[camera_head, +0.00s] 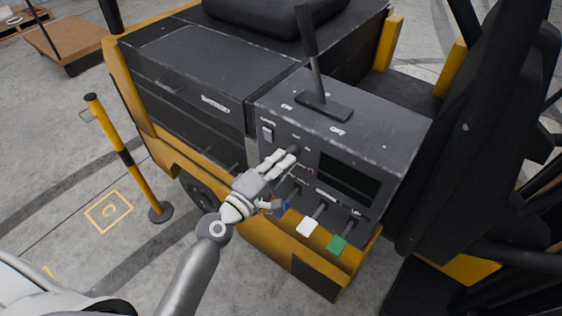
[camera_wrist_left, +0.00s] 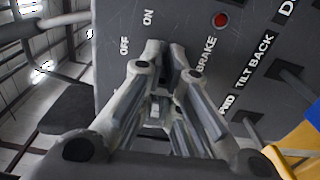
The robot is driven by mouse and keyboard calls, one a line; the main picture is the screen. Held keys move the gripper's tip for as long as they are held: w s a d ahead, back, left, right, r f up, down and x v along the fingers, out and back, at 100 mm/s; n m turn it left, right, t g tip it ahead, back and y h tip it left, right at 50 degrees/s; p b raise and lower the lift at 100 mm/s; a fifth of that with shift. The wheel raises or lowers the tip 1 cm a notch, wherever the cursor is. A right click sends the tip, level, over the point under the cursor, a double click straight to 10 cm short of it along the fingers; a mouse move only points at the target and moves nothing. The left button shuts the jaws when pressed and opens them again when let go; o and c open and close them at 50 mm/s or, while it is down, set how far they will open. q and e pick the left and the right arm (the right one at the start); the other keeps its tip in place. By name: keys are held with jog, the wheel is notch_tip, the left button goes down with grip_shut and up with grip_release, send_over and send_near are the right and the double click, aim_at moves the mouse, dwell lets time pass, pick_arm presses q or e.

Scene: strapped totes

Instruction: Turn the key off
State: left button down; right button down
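The key (camera_head: 293,149) is a small dark piece on the forklift's dark control panel (camera_head: 283,121), mostly hidden by my fingers. My left gripper (camera_head: 285,160) is at the panel with its fingertips around the key. In the left wrist view the fingertips (camera_wrist_left: 167,55) are close together with the dark key between them, so the gripper looks shut on it. The ON label (camera_wrist_left: 148,17) and OFF label (camera_wrist_left: 124,46) show beside the fingers. The key's exact angle is hidden. My right gripper is not in view.
Levers with blue, white (camera_head: 307,227) and green (camera_head: 337,243) handles stick out just below and right of my gripper. A red button (camera_wrist_left: 220,19) and a dark screen (camera_head: 348,181) are nearby. A yellow-black post (camera_head: 125,157) stands left, with open floor around it.

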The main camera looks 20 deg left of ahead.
pick_arm(q)
jog(key=c, duration=1.6)
grip_release()
jog(key=shift+r, duration=0.2)
jog(key=o, duration=0.6)
jog(key=shift+w+f, duration=0.2)
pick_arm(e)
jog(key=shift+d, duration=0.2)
pick_arm(q)
jog(key=shift+s, duration=0.15)
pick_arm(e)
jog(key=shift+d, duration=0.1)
pick_arm(q)
jog(key=v, duration=1.1)
jog(key=shift+s, duration=0.4)
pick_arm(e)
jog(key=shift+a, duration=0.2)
pick_arm(q)
jog(key=shift+a, duration=0.1)
